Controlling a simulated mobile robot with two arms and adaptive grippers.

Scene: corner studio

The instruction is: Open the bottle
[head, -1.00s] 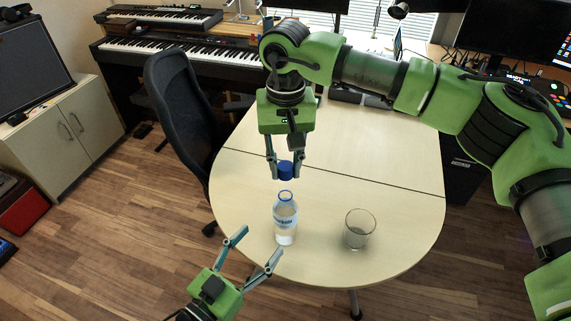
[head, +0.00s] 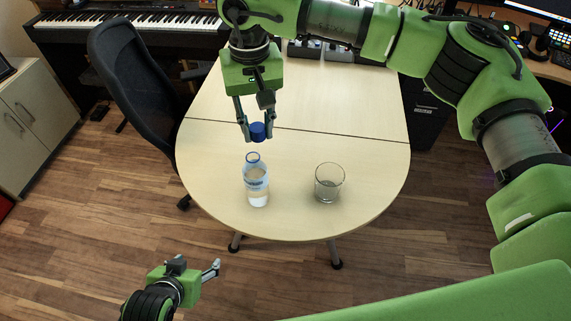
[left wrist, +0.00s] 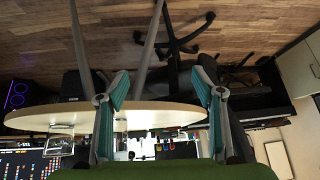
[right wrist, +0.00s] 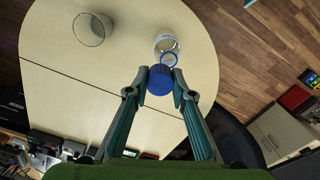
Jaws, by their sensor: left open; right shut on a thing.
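The clear bottle (head: 256,184) with a blue-and-white label stands upright on the table, its blue-ringed neck open at the top. It also shows in the right wrist view (right wrist: 167,46). My right gripper (head: 255,136) is shut on the blue cap (head: 258,131) and holds it just above the bottle's neck, apart from it. The cap shows between the fingertips in the right wrist view (right wrist: 160,80). My left gripper (head: 212,275) is open and empty, low in front of the table and away from the bottle. The left wrist view shows its spread fingers (left wrist: 160,95).
A clear glass (head: 329,183) stands on the table (head: 300,140) to the right of the bottle. A dark office chair (head: 135,75) stands at the table's left side. The tabletop around the bottle and glass is otherwise clear.

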